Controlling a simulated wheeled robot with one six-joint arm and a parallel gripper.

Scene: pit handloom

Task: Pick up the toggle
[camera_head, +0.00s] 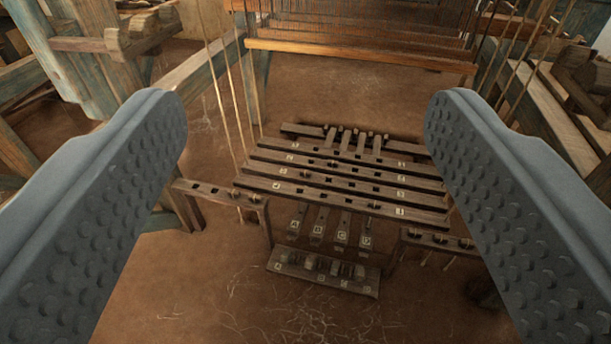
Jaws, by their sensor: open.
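My gripper (305,108) is open and empty, with its two studded grey fingers at the left and right of the view. Below and beyond them is a low wooden frame of lettered bars (345,183). In front of it is a small lettered rack (290,271) on the floor holding several small wooden pieces (323,264). These may be toggles, but I cannot tell which piece is the task's toggle. Several pegs also sit in holes of the side benches. Nothing is between the fingers, and none of these pieces touches them.
Lettered treadles (318,228) lie behind the rack. Low benches with holes stand left (215,195) and right (440,241). Cords (232,95) hang at the left and more at the right. A loom beam (360,58) crosses the back. The front earthen floor (200,285) is mostly clear.

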